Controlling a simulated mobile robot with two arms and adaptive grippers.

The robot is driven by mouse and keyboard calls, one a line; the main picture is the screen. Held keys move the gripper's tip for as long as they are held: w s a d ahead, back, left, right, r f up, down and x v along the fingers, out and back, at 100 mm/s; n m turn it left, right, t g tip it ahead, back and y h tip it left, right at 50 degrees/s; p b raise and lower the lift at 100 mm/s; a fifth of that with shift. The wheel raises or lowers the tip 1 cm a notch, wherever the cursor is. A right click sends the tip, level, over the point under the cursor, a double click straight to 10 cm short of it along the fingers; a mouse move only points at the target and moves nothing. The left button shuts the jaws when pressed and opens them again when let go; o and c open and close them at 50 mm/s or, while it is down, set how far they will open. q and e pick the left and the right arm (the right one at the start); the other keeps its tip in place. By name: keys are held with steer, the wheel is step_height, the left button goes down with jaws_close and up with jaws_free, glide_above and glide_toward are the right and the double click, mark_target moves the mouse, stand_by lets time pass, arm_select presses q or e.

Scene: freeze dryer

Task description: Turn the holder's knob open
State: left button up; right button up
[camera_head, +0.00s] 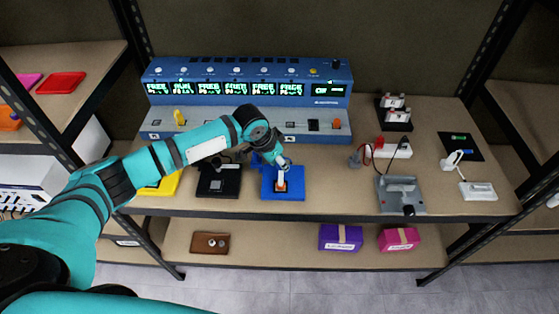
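A blue holder (296,192) stands near the front edge of the bench's middle. A small white upright piece with a dark base and an orange-red part (281,180) sits on it; I cannot tell for sure which part is the knob. My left gripper (282,164) reaches in from the left, just above and behind this piece. Its fingers are small and partly hidden, so I cannot tell whether they touch it or how far they are open. My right gripper is not in view.
A black holder (217,188) and a yellow holder (166,187), partly covered by my arm, stand left of the blue one. The long blue machine (230,72) runs along the back. A grey device (400,190) and a white power strip (393,149) stand to the right.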

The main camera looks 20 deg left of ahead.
arm_select(q)
jaws_close()
